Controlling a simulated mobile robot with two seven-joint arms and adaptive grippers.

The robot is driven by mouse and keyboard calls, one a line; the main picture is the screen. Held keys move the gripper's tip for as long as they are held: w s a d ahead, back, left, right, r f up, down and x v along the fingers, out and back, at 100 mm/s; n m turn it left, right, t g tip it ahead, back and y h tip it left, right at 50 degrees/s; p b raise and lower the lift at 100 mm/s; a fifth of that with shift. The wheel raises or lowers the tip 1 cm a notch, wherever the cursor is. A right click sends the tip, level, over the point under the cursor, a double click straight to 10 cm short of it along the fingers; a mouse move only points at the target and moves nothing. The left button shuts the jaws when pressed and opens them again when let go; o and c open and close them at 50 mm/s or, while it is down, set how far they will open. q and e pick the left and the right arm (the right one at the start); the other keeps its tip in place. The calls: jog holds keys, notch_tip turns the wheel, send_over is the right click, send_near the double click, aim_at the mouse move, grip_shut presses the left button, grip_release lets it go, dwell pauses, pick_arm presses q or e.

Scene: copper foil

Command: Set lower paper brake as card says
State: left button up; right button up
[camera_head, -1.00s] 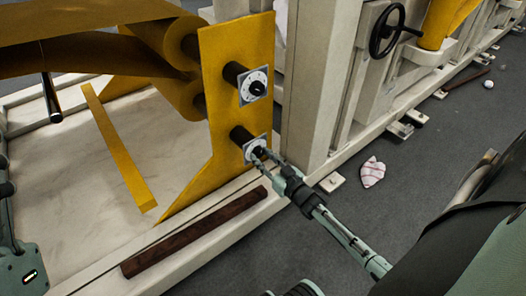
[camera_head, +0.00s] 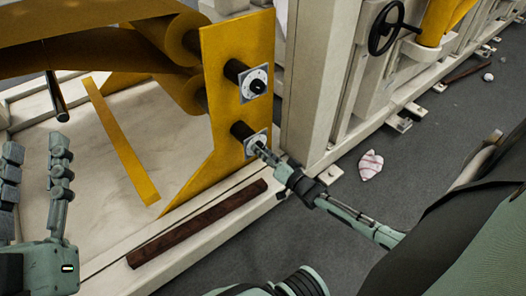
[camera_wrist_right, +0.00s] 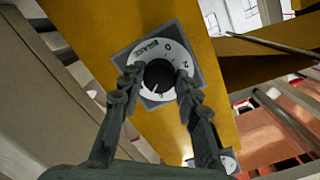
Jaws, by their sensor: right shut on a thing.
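The lower paper brake is a black knob (camera_wrist_right: 159,76) on a white dial plate (camera_head: 255,143), low on the yellow upright plate (camera_head: 225,110). In the right wrist view the dial ring (camera_wrist_right: 172,50) shows the word BRAKE, a 0 and a 2; the knob's setting cannot be read surely. My right gripper (camera_head: 262,148) is shut on this knob, one finger on each side, as the right wrist view (camera_wrist_right: 156,80) shows. The upper dial (camera_head: 254,85) stands above it, untouched. My left gripper (camera_head: 36,160) is open and empty at the far left. I cannot make out a card.
A dark brown bar (camera_head: 197,223) lies on the pale frame below the dials. A pale post (camera_head: 312,80) stands right of them. A crumpled white-and-red scrap (camera_head: 371,165) lies on the grey floor. A black handwheel (camera_head: 386,28) is at the upper right.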

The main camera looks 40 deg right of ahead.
dwell(0.5)
jog(key=o, duration=1.2)
jog(key=shift+c, duration=0.2)
jog(key=s+r, duration=0.1)
jog(key=s, duration=1.1)
jog(key=shift+d, duration=0.4)
